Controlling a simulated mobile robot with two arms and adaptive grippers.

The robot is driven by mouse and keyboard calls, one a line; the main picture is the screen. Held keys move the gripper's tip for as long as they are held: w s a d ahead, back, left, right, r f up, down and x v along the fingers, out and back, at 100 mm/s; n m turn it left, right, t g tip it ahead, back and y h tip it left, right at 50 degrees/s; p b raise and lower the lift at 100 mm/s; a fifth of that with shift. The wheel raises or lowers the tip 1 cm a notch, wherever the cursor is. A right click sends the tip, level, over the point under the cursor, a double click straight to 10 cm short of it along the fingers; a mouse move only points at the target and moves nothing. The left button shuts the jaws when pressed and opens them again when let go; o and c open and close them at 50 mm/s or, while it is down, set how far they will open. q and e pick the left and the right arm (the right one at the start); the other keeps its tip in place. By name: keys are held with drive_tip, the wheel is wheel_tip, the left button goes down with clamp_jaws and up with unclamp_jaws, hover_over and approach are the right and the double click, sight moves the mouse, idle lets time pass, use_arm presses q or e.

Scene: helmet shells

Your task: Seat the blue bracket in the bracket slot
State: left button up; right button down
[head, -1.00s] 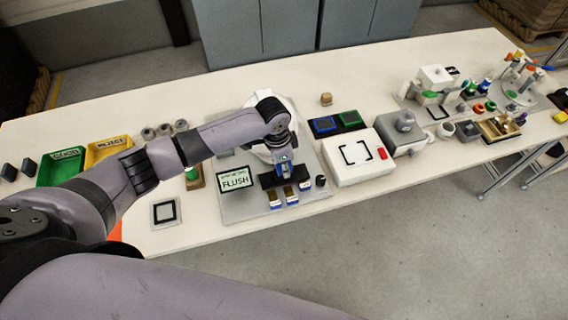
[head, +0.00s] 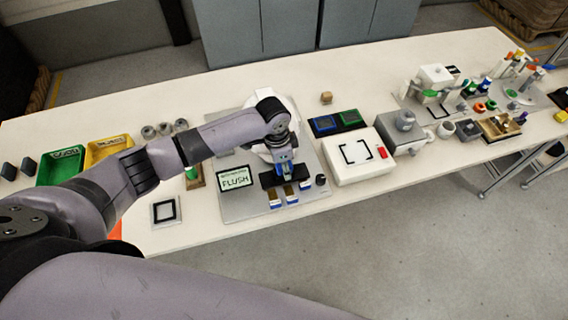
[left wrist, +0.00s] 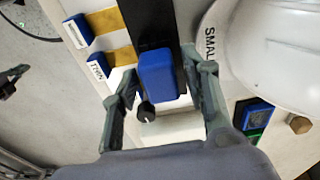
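The blue bracket (left wrist: 158,76) stands at the black bar (left wrist: 146,22) of the fixture, at its near end in the left wrist view. My left gripper (left wrist: 160,70) has one finger on each side of the bracket. Narrow gaps show between fingers and bracket, so it looks open around it. In the head view my left gripper (head: 285,167) is low over the black slot block (head: 269,180) on the grey fixture plate. The slot itself is hidden by the bracket and gripper. The small screen (head: 235,178) reads FLUSH. My right gripper is not in view.
A white helmet shell (left wrist: 285,45) stands close beside the gripper. Blue-and-yellow labelled pieces (head: 276,195) lie along the plate's front, with a black knob (head: 320,180) at its right. A white box with a red button (head: 357,158) stands to the right. Green (head: 62,167) and yellow bins are left.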

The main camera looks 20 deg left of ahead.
use_arm(q)
drive_tip(key=shift+o, duration=0.5)
drive_tip(key=shift+r, duration=0.2)
wheel_tip(320, 180, up, 12)
drive_tip(key=a, duration=0.1)
drive_tip(key=shift+s+f, duration=0.2)
drive_tip(key=shift+s, duration=0.2)
drive_tip(key=shift+a, duration=0.1)
